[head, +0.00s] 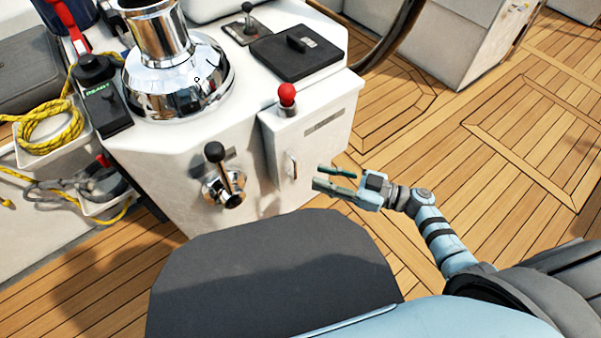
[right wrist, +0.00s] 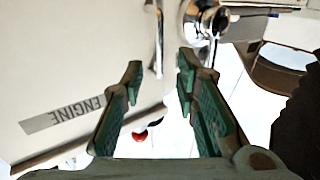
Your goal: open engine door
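The engine door (head: 310,145) is a white panel on the right part of the console front, with a grey label. It appears closed. A slim upright chrome handle (head: 291,165) is on it. In the right wrist view the handle (right wrist: 158,38) shows ahead of the fingertips, roughly in line with the gap, and the ENGINE label (right wrist: 62,115) reads upside down at the left. My right gripper (head: 317,177) is just right of the handle in the head view, fingers apart and empty; they also show in the right wrist view (right wrist: 159,62). My left gripper is out of view.
A chrome lever with a black knob (head: 222,175) juts from the console left of the door. A red-knobbed lever (head: 287,95) stands above the door. Yellow rope (head: 48,125) hangs at the left. The wooden deck (head: 470,140) is clear at the right.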

